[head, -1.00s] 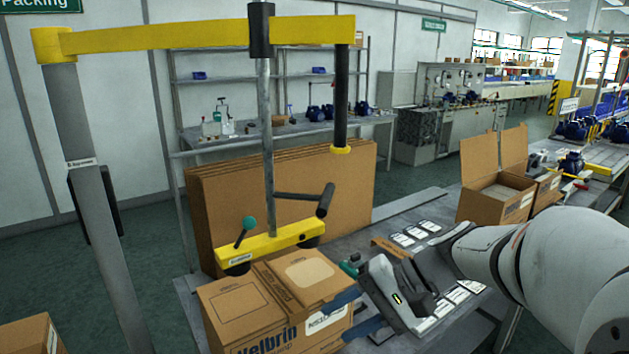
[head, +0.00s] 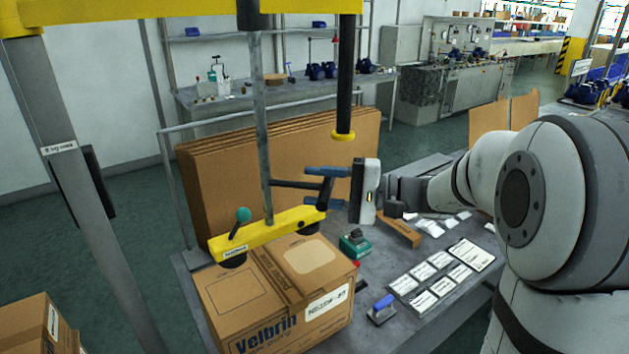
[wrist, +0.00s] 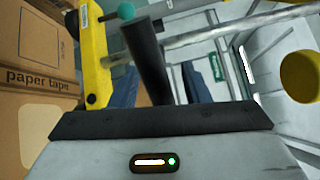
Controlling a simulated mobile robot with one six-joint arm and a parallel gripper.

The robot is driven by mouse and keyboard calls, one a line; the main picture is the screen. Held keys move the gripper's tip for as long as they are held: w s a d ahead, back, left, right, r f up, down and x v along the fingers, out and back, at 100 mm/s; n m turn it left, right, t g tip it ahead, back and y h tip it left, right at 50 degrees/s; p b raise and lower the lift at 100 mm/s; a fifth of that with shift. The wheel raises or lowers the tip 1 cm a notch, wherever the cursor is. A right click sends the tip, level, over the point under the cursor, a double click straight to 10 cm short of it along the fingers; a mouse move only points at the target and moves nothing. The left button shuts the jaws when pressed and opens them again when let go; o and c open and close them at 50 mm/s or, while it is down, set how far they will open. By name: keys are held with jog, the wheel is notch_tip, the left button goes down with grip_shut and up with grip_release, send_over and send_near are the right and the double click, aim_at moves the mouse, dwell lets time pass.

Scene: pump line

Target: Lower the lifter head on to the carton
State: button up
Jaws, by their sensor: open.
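The lifter head is a yellow bar (head: 268,236) with dark suction cups (head: 233,262) below it, a teal-knobbed lever and a grey vertical tube. It hangs level at the rear edge of the closed Velbrin carton (head: 275,290); I cannot tell whether the cups touch the carton top. A side handle with a dark grip (head: 324,192) sticks out from the tube. My gripper (head: 322,188) is open, its blue fingers above and below that grip. In the wrist view the dark grip (wrist: 147,60) runs between the fingers (wrist: 158,88); no closing contact shows.
A yellow overhead boom (head: 180,12) and grey post (head: 85,180) stand at left. Flat cardboard sheets (head: 215,190) stand behind the carton. A green tape tool (head: 355,243), a blue-handled tool (head: 382,308) and label cards (head: 430,282) lie on the bench at right.

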jog(key=shift+a, duration=0.55)
grip_shut()
